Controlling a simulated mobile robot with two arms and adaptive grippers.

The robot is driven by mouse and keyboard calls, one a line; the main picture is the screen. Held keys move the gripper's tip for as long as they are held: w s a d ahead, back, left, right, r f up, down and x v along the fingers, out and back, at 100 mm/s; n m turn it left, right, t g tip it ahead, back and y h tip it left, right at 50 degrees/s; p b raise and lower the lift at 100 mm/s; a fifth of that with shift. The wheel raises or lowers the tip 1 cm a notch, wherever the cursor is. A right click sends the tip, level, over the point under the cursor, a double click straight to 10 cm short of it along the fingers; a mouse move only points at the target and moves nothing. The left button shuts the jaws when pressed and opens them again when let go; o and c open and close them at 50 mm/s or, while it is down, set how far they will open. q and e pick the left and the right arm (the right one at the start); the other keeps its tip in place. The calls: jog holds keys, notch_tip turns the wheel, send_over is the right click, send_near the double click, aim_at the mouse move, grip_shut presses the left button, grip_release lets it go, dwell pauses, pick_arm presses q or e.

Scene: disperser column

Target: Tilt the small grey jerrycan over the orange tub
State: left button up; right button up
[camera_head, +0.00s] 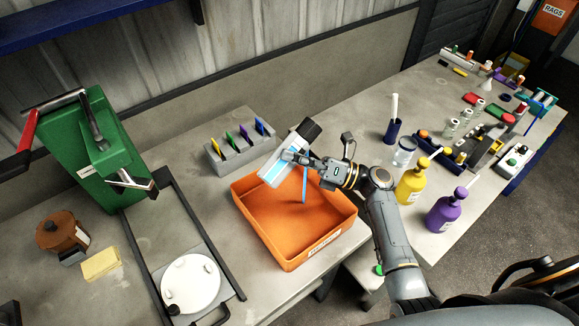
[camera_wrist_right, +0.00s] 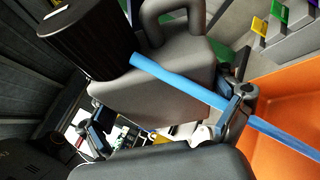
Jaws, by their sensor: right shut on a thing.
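The small grey jerrycan (camera_head: 276,170) is held tilted over the back of the orange tub (camera_head: 335,243), its black neck end (camera_head: 311,130) towards the upper right. A pale label with blue shows on its side. My right gripper (camera_head: 291,157) is shut on it and covers part of it. In the right wrist view the grey can body (camera_wrist_right: 165,75) with its handle lies between the fingers (camera_wrist_right: 168,118). A straight blue streak (camera_head: 304,186), which looks like a stream, runs from the black end (camera_wrist_right: 90,40) down into the tub (camera_wrist_right: 285,95). My left gripper is out of view.
A grey rack (camera_head: 225,163) with coloured tabs stands behind the tub. A yellow bottle (camera_head: 411,182), a purple bottle (camera_head: 447,209) and a glass beaker (camera_head: 404,152) stand right of my arm. A green machine (camera_head: 95,150) and a white round lid (camera_head: 191,283) are on the left.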

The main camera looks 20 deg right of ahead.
aim_at(293, 150)
jog(key=r+n+g, duration=0.1)
jog(key=n+g, duration=0.1)
jog(key=n, duration=0.1)
jog(key=r+n+g, duration=0.1)
jog(key=n+g, duration=0.1)
jog(key=shift+w+a+r+h+b, duration=0.1)
jog(key=shift+w+r+h+b, duration=0.25)
jog(key=shift+w+h, duration=0.05)
jog(key=shift+a+r+n+g+h, duration=0.1)
jog(key=shift+r+n+g+h, duration=0.15)
jog(key=shift+n+g, duration=0.25)
jog(key=shift+r+n+g+h, duration=0.1)
jog(key=shift+n+g+h, duration=0.2)
jog(key=shift+n, duration=0.4)
jog(key=shift+s+r+n+g+h+b, duration=0.15)
jog(key=shift+n+g+h+b, duration=0.25)
jog(key=shift+n, duration=0.6)
jog(key=shift+s+n+g+h, duration=0.2)
jog(key=shift+n+g+h, duration=0.2)
jog(key=shift+n, duration=0.4)
jog(key=shift+s+d+f+n+h, duration=0.25)
jog(key=shift+d+f+n+h, duration=0.1)
jog(key=shift+n, duration=0.35)
jog(key=shift+s+d+f+n+g+h+b, duration=0.15)
jog(key=shift+s+d+n+g+h+b, duration=0.2)
jog(key=shift+n, duration=0.35)
